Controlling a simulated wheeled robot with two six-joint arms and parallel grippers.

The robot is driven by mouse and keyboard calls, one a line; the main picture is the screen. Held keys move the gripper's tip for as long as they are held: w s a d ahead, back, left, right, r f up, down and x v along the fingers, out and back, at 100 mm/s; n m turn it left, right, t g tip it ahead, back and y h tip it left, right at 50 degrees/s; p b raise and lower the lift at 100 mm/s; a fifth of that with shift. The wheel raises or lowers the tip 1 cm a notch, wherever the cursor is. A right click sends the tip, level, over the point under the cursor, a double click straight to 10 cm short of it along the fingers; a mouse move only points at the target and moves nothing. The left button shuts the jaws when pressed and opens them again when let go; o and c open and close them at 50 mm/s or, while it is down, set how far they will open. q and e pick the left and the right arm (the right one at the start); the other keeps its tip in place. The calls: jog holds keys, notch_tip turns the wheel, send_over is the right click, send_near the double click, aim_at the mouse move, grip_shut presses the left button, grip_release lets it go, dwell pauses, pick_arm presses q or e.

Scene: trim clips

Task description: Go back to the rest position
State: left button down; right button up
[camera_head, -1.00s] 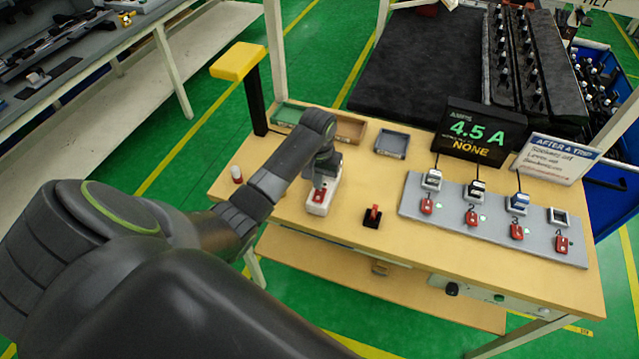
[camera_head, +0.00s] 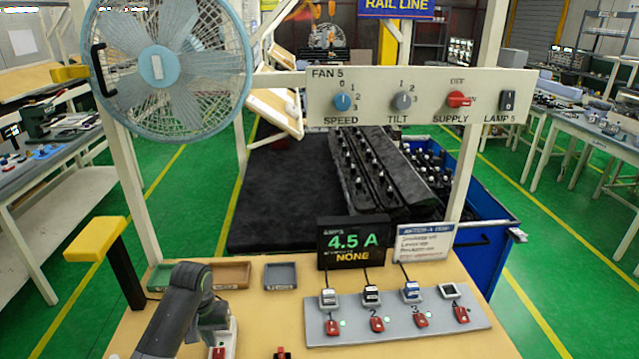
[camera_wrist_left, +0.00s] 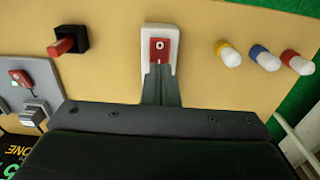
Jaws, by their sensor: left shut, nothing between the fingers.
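My left gripper (camera_head: 217,335) is over the left part of the wooden table (camera_head: 270,313). In the left wrist view its fingers (camera_wrist_left: 160,75) are shut with nothing between them. Their tips overlap the lower edge of a red rocker switch (camera_wrist_left: 159,48) marked 0 on a white box (camera_wrist_left: 160,33). I cannot tell whether they touch it. In the head view the white box (camera_head: 232,342) is partly hidden by the gripper. My right gripper is not in view.
A grey board (camera_head: 385,325) with several red switches stands right of the gripper. Behind it are a 4.5 A display (camera_head: 352,242) and a sign (camera_head: 425,242). A fan (camera_head: 160,65) and a control panel (camera_head: 415,97) hang above. A yellow-topped post (camera_head: 97,238) stands left.

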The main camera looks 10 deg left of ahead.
pick_arm(q)
jog(key=s+d+f+m+t, duration=0.1)
jog(key=s+f, duration=0.1)
jog(key=s, duration=0.6)
jog(key=s+d+f+m+t, duration=0.1)
jog(key=s+f, duration=0.2)
jog(key=s, duration=0.6)
jog(key=s+r+t+y, duration=0.2)
jog(key=s+r, duration=0.4)
jog(key=s, duration=0.7)
notch_tip(320, 180, down, 34)
jog(key=a+g+b, duration=0.1)
jog(key=g+b, duration=0.1)
jog(key=b, duration=0.6)
jog(key=s+f+b, duration=0.3)
jog(key=s+f, duration=0.4)
jog(key=f, duration=0.3)
jog(key=s+d+f+h+b, duration=0.1)
jog(key=s+f+b, duration=0.2)
jog(key=s+f, duration=0.5)
notch_tip(320, 180, down, 3)
jog(key=shift+d+f+g, duration=0.1)
jog(key=shift+d+g, duration=0.05)
jog(key=shift+g, duration=0.25)
